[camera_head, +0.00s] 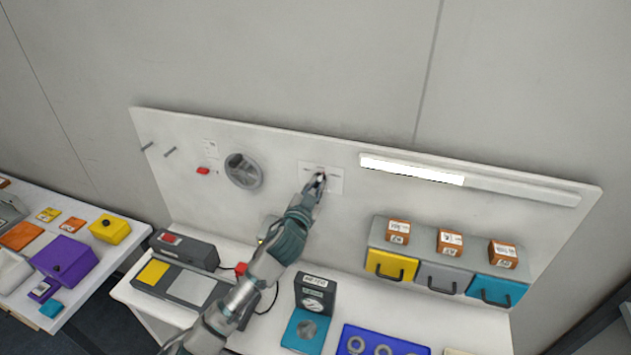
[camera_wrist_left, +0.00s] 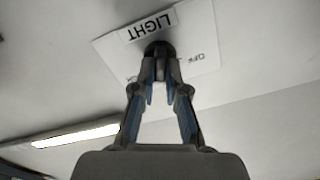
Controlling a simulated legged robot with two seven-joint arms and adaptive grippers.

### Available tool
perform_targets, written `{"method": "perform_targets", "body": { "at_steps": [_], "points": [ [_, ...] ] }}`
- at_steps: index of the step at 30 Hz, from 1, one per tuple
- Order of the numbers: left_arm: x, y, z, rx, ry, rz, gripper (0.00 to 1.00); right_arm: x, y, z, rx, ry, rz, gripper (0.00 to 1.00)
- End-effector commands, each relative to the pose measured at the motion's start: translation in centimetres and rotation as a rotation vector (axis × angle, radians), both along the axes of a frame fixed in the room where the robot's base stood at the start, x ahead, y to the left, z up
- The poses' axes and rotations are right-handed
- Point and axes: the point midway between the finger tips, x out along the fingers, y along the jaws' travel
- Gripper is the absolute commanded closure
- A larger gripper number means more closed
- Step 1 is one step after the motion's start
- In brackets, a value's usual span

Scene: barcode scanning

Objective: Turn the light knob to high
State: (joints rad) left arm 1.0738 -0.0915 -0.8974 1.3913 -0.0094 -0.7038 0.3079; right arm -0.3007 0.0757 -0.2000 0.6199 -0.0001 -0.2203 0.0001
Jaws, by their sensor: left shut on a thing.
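The light knob (camera_wrist_left: 158,48) is a dark round knob on a white plate (camera_wrist_left: 205,40) marked "LIGHT", with "OFF" printed beside it; part of the other lettering is hidden. In the head view the plate (camera_head: 335,180) is on the upright white board, left of the lamp. My left gripper (camera_head: 319,180) is at the plate and covers most of the knob there. In the left wrist view my left gripper (camera_wrist_left: 160,72) has its fingertips closed together on the knob. The lamp (camera_head: 412,170) is a long bar, its left part bright white and its right part dull. My right gripper is not in view.
A grey round dial (camera_head: 243,171) and a red part (camera_head: 203,170) are on the board to the left. Yellow (camera_head: 390,265), grey and teal drawers with small boxes on top stand at the right. A teal and black device (camera_head: 309,315) stands on the table below my arm.

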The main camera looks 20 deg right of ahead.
Motion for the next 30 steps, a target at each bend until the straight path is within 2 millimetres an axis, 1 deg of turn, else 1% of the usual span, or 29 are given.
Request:
{"method": "perform_targets", "body": {
  "at_steps": [1, 3, 15, 24, 30],
  "points": [
    [0.0, 0.0, -0.4, 0.042, -0.012, 0.002, 1.0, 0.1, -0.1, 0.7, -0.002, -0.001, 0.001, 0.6],
    [0.0, 0.0, -0.4, 0.097, -0.048, 0.002, 1.0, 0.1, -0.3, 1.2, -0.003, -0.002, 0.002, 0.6],
    [0.0, -0.1, -0.7, 0.379, -0.236, 0.001, 1.0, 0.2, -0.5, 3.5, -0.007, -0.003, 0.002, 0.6],
    [0.0, -0.1, -1.0, 0.501, -0.319, 0.0, 1.0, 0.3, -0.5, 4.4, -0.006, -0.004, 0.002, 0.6],
    [0.0, -0.1, -1.1, 0.536, -0.341, 0.001, 1.0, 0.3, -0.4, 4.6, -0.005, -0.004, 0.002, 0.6]
  ]
}}
